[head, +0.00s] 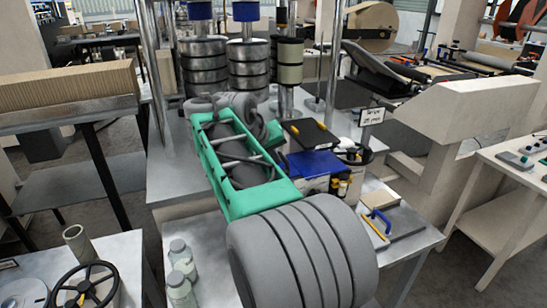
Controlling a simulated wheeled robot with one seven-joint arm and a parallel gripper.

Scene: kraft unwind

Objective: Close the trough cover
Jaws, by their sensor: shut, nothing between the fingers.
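A box-like unit on the metal table has a blue panel (316,163) on top. A dark flat panel (309,133) with yellow marks at its edges stands just behind it. I cannot tell for certain which of these is the trough cover, and the trough's inside is not clearly visible. My arm, grey and teal, reaches over the table from the bottom of the head view. My gripper (272,133) is shut and empty at its far end, just left of the dark panel; its fingertips are small and hard to make out. I cannot tell whether it touches anything.
Stacked metal rollers (204,68) and upright posts stand behind. A sign (372,116) and a dark handwheel (357,154) are right of the box. A blue-handled tool (380,219) lies at the right front. Glass jars (180,285) stand at the left front.

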